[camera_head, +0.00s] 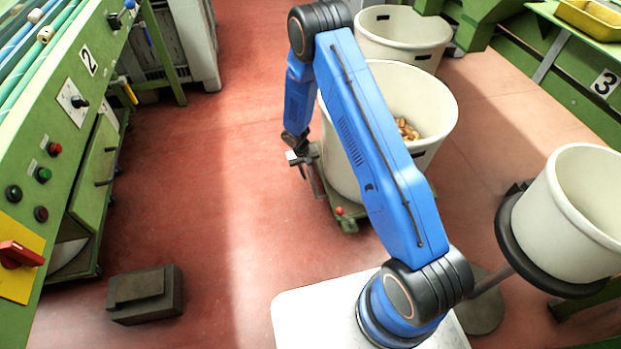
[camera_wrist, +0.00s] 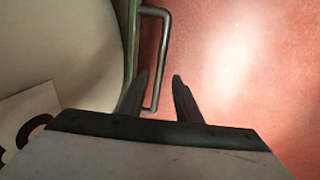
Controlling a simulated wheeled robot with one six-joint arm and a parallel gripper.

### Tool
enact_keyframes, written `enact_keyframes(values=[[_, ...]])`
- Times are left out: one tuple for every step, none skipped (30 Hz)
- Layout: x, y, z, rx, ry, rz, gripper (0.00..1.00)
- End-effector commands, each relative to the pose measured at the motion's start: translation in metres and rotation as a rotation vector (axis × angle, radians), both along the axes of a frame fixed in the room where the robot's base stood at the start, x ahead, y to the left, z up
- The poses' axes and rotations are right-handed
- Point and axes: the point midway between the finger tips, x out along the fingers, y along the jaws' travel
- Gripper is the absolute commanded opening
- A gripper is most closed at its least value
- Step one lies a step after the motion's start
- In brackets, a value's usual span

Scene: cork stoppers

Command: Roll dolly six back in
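A green dolly (camera_head: 349,222) on the red floor carries a large cream bin (camera_head: 340,150) with corks (camera_head: 406,129) inside. A red knob shows at its front corner. My gripper (camera_head: 297,160) is low at the dolly's left side. In the wrist view the dolly's metal handle (camera_wrist: 165,50) juts out from its green edge (camera_wrist: 132,50). My gripper also shows there (camera_wrist: 158,80), its two fingers apart, with the lower end of the handle between them. I cannot tell whether they touch it. A pale label with a partly hidden black mark (camera_wrist: 35,130) is on the bin.
An empty cream bin (camera_head: 403,38) stands behind, and another (camera_head: 585,215) sits in a black ring at right. A dark block (camera_head: 145,294) lies on the floor. Open red floor spreads left of the dolly.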

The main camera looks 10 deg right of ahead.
Motion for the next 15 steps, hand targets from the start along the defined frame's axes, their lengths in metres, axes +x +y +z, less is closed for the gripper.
enact_keyframes(values=[[-0.001, -0.002, -0.009, -0.001, 0.003, 0.0, 0.31], [-0.001, -0.003, -0.013, -0.001, 0.003, 0.0, 0.31], [-0.001, -0.004, -0.018, 0.0, 0.002, 0.0, 0.31], [0.0, -0.005, -0.022, -0.001, 0.001, 0.0, 0.31], [0.0, -0.005, -0.025, 0.0, 0.001, 0.0, 0.31], [0.0, -0.006, -0.029, 0.0, 0.001, 0.0, 0.31], [0.0, -0.007, -0.032, 0.0, 0.001, 0.0, 0.31], [0.0, -0.007, -0.034, 0.0, 0.001, 0.0, 0.31], [0.0, -0.008, -0.036, 0.0, 0.0, 0.0, 0.31], [0.0, -0.008, -0.038, 0.0, 0.0, 0.0, 0.31], [0.0, -0.008, -0.039, 0.0, 0.0, 0.0, 0.31], [0.0, -0.008, -0.04, 0.0, 0.0, 0.0, 0.31], [0.0, -0.009, -0.041, 0.0, 0.0, 0.0, 0.31], [0.0, -0.009, -0.041, 0.0, 0.0, 0.0, 0.31], [0.0, -0.009, -0.042, 0.0, 0.0, 0.0, 0.31]])
